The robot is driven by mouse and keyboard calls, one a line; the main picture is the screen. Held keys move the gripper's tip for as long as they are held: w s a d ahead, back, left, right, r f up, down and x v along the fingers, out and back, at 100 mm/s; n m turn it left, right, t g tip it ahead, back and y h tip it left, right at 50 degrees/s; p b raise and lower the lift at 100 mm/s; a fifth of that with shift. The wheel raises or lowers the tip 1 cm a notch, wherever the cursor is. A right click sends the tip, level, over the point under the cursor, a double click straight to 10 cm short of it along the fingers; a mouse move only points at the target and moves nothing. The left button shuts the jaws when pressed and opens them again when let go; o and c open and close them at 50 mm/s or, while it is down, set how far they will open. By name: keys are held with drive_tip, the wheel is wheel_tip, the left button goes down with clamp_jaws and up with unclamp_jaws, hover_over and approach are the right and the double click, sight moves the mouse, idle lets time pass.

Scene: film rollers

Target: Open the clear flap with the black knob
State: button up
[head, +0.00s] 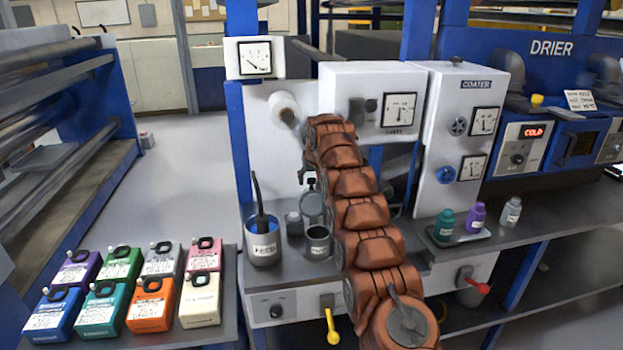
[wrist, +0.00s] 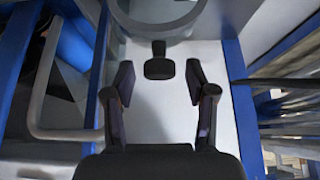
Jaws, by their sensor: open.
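The black knob (wrist: 159,62) shows in the wrist view, just ahead of the gap between my fingertips and near its middle. Above it is a round, pale rim (wrist: 158,32), cut off by the top edge, which looks like the clear flap. In the head view a round, glassy disc (head: 312,207) beside my arm is probably the same flap. My gripper (wrist: 159,82) is open and empty, one finger on each side of the knob. I see no contact with the knob. In the head view my arm mostly hides the gripper.
A feed beaker (head: 263,245) with a dark handle and a grey cup (head: 318,243) stand on the bench below. The coater cabinet (head: 455,140) with dials is to the right. Small bottles stand on a tray (head: 460,234). Coloured boxes fill the left table.

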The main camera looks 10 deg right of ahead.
drive_tip(key=v, duration=1.2)
drive_tip(key=s+a+g, duration=0.1)
drive_tip(key=s+g, duration=0.3)
drive_tip(key=s, duration=2.4)
drive_tip(key=s+f+g, duration=0.1)
drive_tip(key=s+f, duration=0.2)
drive_tip(key=s, duration=0.8)
drive_tip(key=s+f+g, duration=0.1)
drive_tip(key=s+f, duration=0.3)
drive_tip(key=s, duration=0.8)
drive_tip(key=s+f+g, duration=0.1)
drive_tip(key=s+f, duration=0.3)
drive_tip(key=s, duration=0.8)
drive_tip(key=shift+a+g, duration=0.3)
drive_tip(key=shift+g, duration=0.1)
drive_tip(key=shift+d, duration=0.1)
